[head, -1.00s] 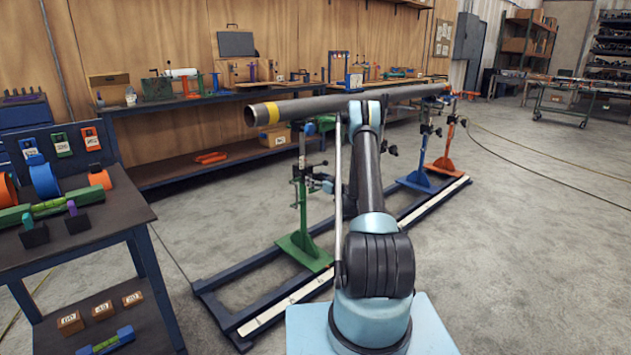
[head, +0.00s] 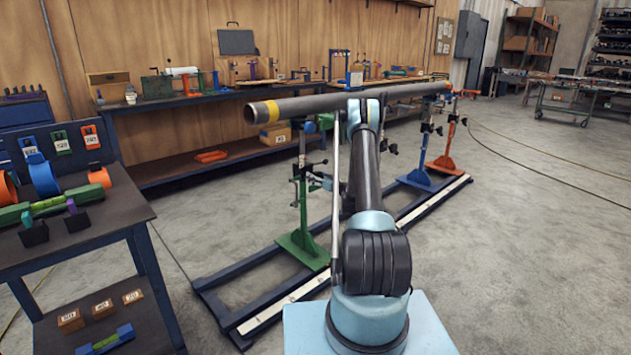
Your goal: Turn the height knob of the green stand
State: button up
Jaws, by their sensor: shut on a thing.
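The green stand (head: 303,245) stands upright on the floor rail under the near end of the long pipe (head: 300,107). Its post carries a clamp and small dark handles at mid-height. My gripper (head: 316,183) is at the right side of this post, at the height knob, and is shut on it. The knob itself is small and mostly hidden by the gripper. My own arm hides part of the gripper and the space just right of the stand.
A blue stand (head: 420,178) and an orange stand (head: 446,160) hold the pipe farther back. The dark floor frame (head: 255,283) runs beneath them. A cart (head: 110,212) with tools stands at left, a workbench (head: 225,97) behind. Floor on the right is open.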

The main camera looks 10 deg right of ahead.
jog(key=shift+d+m, duration=0.15)
jog(key=shift+m, duration=0.85)
jog(key=o, duration=1.1)
jog(key=v, duration=1.2)
